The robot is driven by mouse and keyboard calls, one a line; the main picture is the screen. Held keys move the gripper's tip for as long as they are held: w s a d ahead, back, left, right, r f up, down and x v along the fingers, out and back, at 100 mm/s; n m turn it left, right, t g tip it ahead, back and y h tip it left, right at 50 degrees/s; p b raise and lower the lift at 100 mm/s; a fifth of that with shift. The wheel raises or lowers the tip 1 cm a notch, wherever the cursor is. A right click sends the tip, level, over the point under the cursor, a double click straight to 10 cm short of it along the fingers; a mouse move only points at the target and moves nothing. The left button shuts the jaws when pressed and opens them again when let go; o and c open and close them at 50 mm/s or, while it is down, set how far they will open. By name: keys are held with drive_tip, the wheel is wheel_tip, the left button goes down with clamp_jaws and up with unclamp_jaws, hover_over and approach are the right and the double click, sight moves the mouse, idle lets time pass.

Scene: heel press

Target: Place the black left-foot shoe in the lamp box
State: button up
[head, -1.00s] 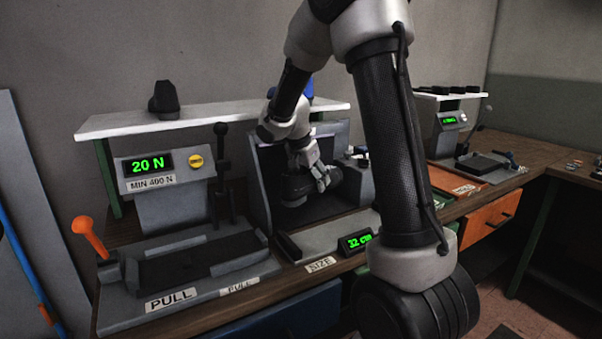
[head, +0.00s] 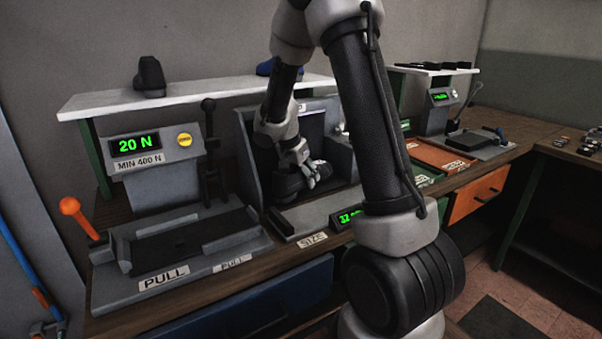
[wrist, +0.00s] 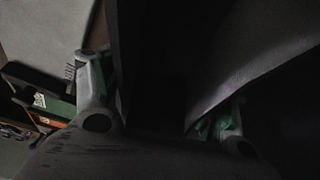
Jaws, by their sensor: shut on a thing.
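My gripper (head: 306,178) is shut on a dark shoe, the black shoe (head: 286,188), inside the grey open-fronted lamp box (head: 246,160). The shoe sits low in the box, near its floor; I cannot tell whether it touches. The gripper covers part of it, and which foot it fits cannot be told. In the wrist view, the shoe (wrist: 190,50) is a large dark shape between the two fingers, and the box inside is very dark.
A white shelf (head: 200,98) above bears another black shoe (head: 150,78) and a blue shoe (head: 265,68). Left of the box stands the pull tester (head: 155,160) with an orange-knobbed lever (head: 70,207). The size gauge (head: 300,218) lies in front. An orange drawer (head: 478,196) is further right.

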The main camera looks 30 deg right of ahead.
drive_tip(key=shift+f, duration=0.5)
idle(0.3)
drive_tip(key=o, duration=1.5)
drive_tip(key=s+a+r+n, duration=0.1)
drive_tip(key=r, duration=0.2)
drive_tip(key=s+a+r+n, duration=0.2)
drive_tip(key=r, duration=0.1)
drive_tip(key=s+a+r+n+g, duration=0.1)
drive_tip(key=r, duration=0.2)
drive_tip(key=shift+s+a+r+n, duration=0.15)
drive_tip(key=shift+s+r+n, duration=0.05)
drive_tip(key=shift+s+n, duration=0.2)
drive_tip(key=s+r+n+t+y, duration=0.1)
drive_tip(key=s+r+n, duration=0.1)
drive_tip(key=s, duration=0.6)
drive_tip(key=s+a+r+n+t+y, duration=0.1)
drive_tip(key=s+r+n, duration=0.2)
drive_tip(key=s, duration=0.6)
drive_tip(key=s+a+r+n+t+y, duration=0.1)
drive_tip(key=s+r+n+y, duration=0.1)
drive_tip(key=s, duration=0.7)
drive_tip(key=shift+s+a+r+n+t, duration=0.15)
drive_tip(key=shift+r+n, duration=0.2)
drive_tip(key=shift+r, duration=0.35)
drive_tip(key=shift+w+a+r+n+t, duration=0.15)
drive_tip(key=shift+r+n, duration=0.2)
drive_tip(key=shift+r, duration=0.35)
